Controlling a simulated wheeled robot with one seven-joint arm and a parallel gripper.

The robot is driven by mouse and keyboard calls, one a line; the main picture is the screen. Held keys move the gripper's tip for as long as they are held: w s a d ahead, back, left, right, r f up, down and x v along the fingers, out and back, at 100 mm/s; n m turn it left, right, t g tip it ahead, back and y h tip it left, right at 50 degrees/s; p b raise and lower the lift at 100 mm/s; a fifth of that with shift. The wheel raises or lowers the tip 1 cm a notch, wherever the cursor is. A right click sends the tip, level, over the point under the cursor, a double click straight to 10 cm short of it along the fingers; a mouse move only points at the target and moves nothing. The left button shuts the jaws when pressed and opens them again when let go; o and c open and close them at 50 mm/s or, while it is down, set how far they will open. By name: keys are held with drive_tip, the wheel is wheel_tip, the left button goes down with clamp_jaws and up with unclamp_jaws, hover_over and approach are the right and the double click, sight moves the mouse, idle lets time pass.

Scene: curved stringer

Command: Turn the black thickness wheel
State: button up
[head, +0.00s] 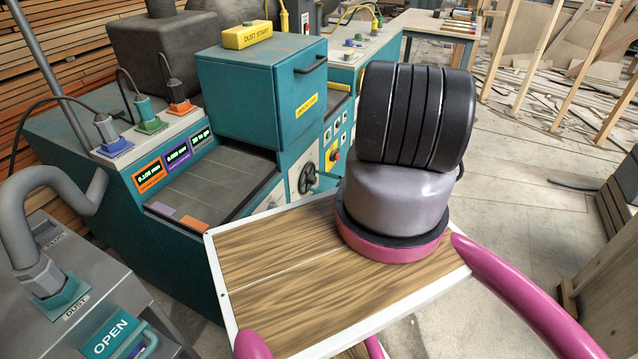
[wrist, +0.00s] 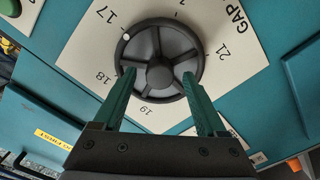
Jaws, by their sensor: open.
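The black thickness wheel (wrist: 160,68) is a round spoked handwheel with a raised hub and a white dot on its upper-left rim, near the 17. It sits on a white dial plate (wrist: 88,62) marked 17, 18, 19, 21 and "GAP". My gripper (wrist: 159,76) is open, its two green fingers reaching over the lower left and lower right of the wheel, on either side of the hub. I cannot tell whether they touch it. In the head view the wheel (head: 308,178) shows on the teal machine's front, left of my arm; my gripper is hidden there.
The teal machine (head: 250,95) carries a yellow DUST START box (head: 247,35) and small displays (head: 178,157). A grey cabinet with an OPEN sign (head: 110,340) stands at lower left. Open floor (head: 530,200) lies to the right, with timber scraps (head: 560,60) behind.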

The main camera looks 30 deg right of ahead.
drive_tip(key=v, duration=1)
drive_tip(key=shift+s+d, duration=0.25)
drive_tip(key=shift+s, duration=0.05)
